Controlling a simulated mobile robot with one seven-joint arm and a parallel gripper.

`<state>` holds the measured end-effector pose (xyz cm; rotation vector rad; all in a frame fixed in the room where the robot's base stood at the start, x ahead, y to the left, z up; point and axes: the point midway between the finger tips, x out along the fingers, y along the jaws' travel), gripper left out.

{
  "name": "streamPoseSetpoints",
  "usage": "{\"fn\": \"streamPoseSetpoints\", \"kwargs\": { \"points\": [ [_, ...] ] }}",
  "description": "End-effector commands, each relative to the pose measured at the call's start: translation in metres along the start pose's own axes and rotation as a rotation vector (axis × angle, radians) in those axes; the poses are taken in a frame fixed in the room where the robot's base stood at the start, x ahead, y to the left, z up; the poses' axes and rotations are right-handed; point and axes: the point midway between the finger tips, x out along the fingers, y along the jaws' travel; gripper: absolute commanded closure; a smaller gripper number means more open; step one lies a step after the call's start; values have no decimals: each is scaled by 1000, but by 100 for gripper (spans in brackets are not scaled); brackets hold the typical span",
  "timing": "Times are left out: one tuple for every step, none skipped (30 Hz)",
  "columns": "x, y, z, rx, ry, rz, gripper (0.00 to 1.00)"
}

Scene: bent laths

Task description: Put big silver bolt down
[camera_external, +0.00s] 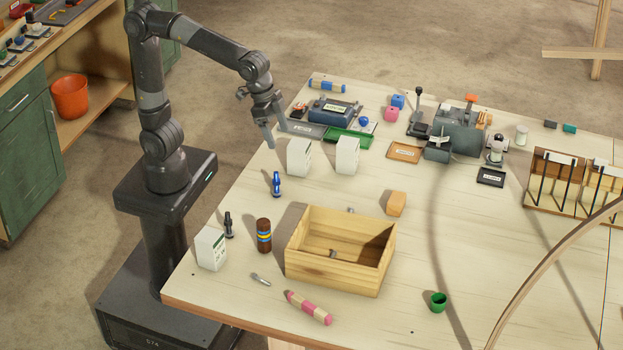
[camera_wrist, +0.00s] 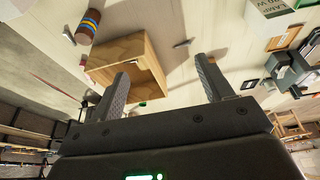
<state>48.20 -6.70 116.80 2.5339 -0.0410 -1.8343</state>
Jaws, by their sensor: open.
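My gripper (camera_external: 276,136) is open and empty, raised above the far left of the table near two white cartons. Its spread fingers also show in the wrist view (camera_wrist: 163,78), with nothing between them. In the wrist view, a metal piece (camera_wrist: 183,43) lies beside the box. I cannot tell which is the big silver bolt.
White cartons (camera_external: 299,157) (camera_external: 347,155) (camera_external: 210,249), a blue bottle-like item (camera_external: 277,184), a brown can (camera_external: 264,236) and a pink-and-cream cylinder (camera_external: 309,308) stand or lie around the box. A bent lath (camera_external: 540,270) curves over the right side. The middle right is mostly clear.

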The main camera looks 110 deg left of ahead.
Motion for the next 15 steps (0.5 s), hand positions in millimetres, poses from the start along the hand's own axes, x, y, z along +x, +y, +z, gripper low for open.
{"fn": "streamPoseSetpoints", "kwargs": {
  "points": [
    [-9,-9,17,-4,19,-1,28],
    [-12,-14,26,-3,28,-2,28],
    [-16,-19,40,-4,38,-3,28],
    [-19,-24,50,-4,47,-4,28],
    [-22,-28,59,-4,56,-5,28],
    [-24,-33,73,-5,68,-6,28],
    [-26,-36,83,-5,77,-8,28],
    [-27,-40,93,-5,85,-9,28],
    [-28,-44,106,-5,97,-11,28],
    [-28,-47,116,-5,105,-12,28],
    [-28,-50,126,-5,113,-14,28],
    [-28,-53,138,-5,125,-16,28],
    [-27,-55,147,-5,131,-18,28],
    [-26,-57,155,-5,138,-19,28],
    [-24,-60,165,-5,146,-21,28]
  ]
}}
